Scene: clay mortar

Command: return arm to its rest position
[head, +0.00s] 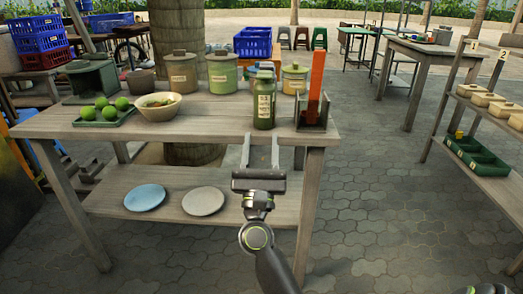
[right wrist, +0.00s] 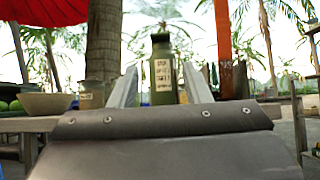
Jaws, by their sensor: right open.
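My right gripper (head: 261,151) is open and empty in front of the front edge of the wooden table (head: 215,122). Its two fingers point toward the table, apart from each other with nothing between them. A green labelled bottle (head: 264,101) stands upright on the table just beyond the fingertips. In the right wrist view the bottle (right wrist: 162,70) appears between the two fingers (right wrist: 160,88), farther away and not held.
The table holds a bowl (head: 158,106), a green tray (head: 100,121) with limes, several lidded jars, and an orange upright piece in a holder (head: 313,118). Two plates lie on the lower shelf (head: 245,197). A shelf rack (head: 487,116) stands at right. Paved floor between is clear.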

